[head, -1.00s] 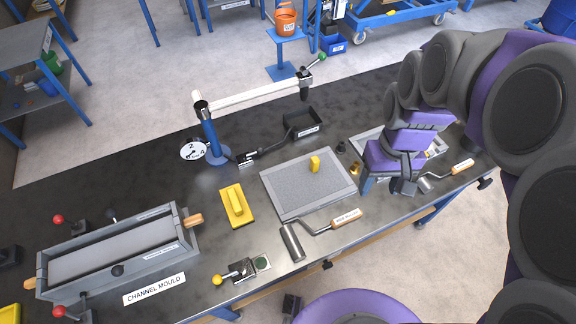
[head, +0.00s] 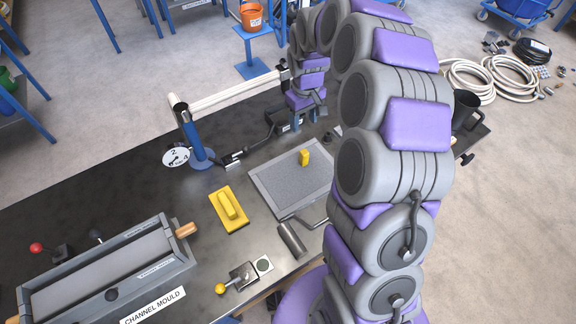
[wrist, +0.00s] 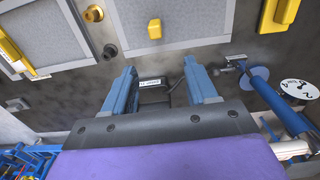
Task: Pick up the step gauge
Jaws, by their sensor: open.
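No thing in view carries a readable step gauge label, so I cannot tell for sure which one it is. A small yellow block (head: 304,158) stands on a grey speckled plate (head: 284,184); it also shows in the wrist view (wrist: 154,29). A small brass piece (wrist: 94,13) and a dark round piece (wrist: 110,51) sit beside the plate. My gripper (head: 303,118) is over the back of the bench, at the black labelled tray. In the wrist view my gripper (wrist: 160,68) is open, with the tray's label (wrist: 152,83) between its fingers. Nothing is held.
A blue post with a white tube (head: 235,92) stands left of my gripper, with a round dial (head: 176,157) at its base. A yellow float (head: 229,208), a roller (head: 291,240) and the channel mould (head: 110,270) lie nearer. My arm hides the bench's right side.

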